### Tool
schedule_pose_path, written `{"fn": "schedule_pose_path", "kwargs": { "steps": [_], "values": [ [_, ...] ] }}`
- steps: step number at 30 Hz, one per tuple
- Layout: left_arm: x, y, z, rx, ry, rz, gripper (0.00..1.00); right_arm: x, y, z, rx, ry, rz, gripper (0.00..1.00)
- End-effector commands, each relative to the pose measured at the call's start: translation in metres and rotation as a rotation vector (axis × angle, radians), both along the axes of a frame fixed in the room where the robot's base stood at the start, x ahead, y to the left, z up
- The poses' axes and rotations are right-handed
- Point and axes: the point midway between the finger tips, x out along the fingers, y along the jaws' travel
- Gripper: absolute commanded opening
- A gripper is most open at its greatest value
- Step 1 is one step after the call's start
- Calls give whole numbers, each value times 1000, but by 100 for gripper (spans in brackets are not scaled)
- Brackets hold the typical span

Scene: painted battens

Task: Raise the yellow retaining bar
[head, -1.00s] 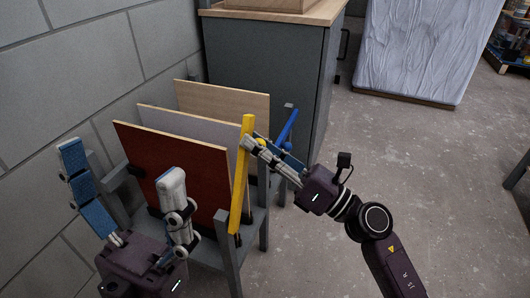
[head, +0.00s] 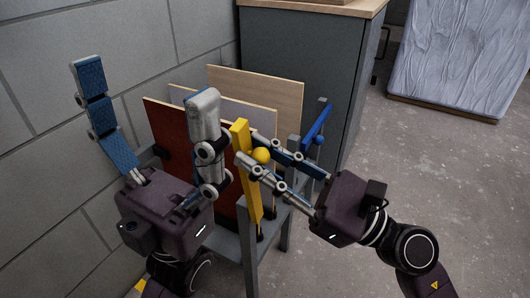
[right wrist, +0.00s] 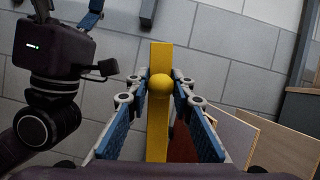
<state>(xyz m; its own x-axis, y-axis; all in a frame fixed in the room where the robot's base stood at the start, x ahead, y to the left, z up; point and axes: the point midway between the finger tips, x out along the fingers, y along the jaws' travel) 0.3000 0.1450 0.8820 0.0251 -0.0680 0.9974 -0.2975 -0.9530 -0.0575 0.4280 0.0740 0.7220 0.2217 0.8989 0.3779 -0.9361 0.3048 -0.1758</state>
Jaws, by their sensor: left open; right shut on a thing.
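The yellow retaining bar (head: 248,190) stands steeply at the right end of the rack, its top leaning slightly left in the head view. It has a round yellow knob (head: 261,155). My right gripper (head: 250,148) is shut on the bar at this knob, with one finger on each side. In the right wrist view the knob (right wrist: 160,86) sits between the blue-padded fingers, in front of the bar (right wrist: 157,130). My left gripper (head: 145,85) is open and empty, fingers raised wide apart. One of its fingers hides part of the panels.
The grey rack (head: 248,250) holds a red panel (head: 160,130), a pale grey panel (head: 240,110) and a wood panel (head: 255,88). A blue bar (head: 316,128) is behind the yellow one.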

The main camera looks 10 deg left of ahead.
Motion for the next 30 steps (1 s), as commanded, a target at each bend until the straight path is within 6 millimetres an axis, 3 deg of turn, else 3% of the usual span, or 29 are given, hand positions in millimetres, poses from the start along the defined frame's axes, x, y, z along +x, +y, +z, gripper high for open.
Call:
{"fn": "schedule_pose_path", "kwargs": {
  "steps": [13, 14, 18, 30],
  "values": [
    [-1, 0, 1, 0, -5, 0, 86, -4, 2, -4, -14, -15, 5, 0],
    [-1, 0, 1, 0, -5, 0, 86, -4, 2, -4, -14, -15, 5, 22],
    [-1, 0, 1, 0, -5, 0, 86, -4, 2, -3, -12, -14, 5, 38],
    [-1, 1, 1, -2, -4, 1, 86, -3, -6, -5, -8, -10, 0, 39]
  ]
}}
